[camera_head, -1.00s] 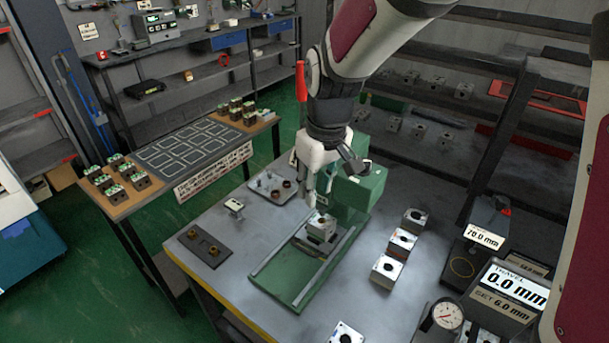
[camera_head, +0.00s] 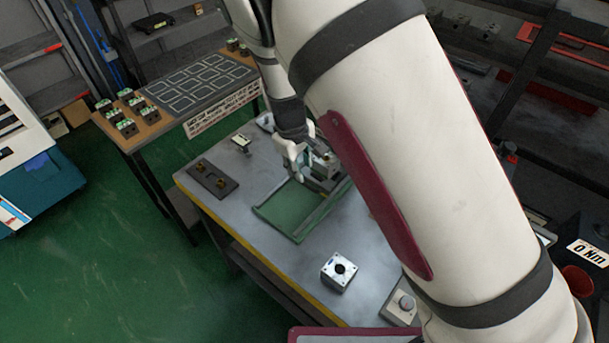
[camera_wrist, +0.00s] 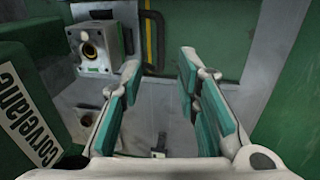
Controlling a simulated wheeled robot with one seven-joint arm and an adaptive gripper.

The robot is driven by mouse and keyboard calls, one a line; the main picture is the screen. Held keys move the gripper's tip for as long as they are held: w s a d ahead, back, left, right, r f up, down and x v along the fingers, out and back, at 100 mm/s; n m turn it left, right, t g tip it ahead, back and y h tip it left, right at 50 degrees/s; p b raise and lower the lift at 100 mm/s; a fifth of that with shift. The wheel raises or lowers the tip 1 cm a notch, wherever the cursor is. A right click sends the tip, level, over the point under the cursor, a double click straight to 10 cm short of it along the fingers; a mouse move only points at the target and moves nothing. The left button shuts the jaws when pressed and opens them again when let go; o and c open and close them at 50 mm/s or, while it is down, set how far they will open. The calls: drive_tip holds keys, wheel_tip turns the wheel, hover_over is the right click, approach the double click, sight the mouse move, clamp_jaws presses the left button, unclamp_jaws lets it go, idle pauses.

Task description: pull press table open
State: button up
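The green press base (camera_head: 285,208) with its two side rails lies on the grey workbench. A grey valve block (camera_head: 326,166) sits at its far end, partly behind my arm and gripper. My gripper (camera_head: 296,158) is low beside this block. In the wrist view the valve block (camera_wrist: 92,48) with a round bore stands beyond the left finger, apart from it. A dark bent bar with yellow (camera_wrist: 152,38) is beside the block. My gripper's teal-padded fingers (camera_wrist: 162,100) are apart with nothing held between them.
A side table (camera_head: 165,105) holds more blocks. My arm hides the bench's right side.

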sight(305, 183)
drive_tip(key=f, duration=0.4)
drive_tip(key=w+f, duration=0.1)
drive_tip(key=f, duration=0.2)
drive_tip(key=shift+d, duration=0.4)
drive_tip(key=shift+c, duration=0.6)
clamp_jaws()
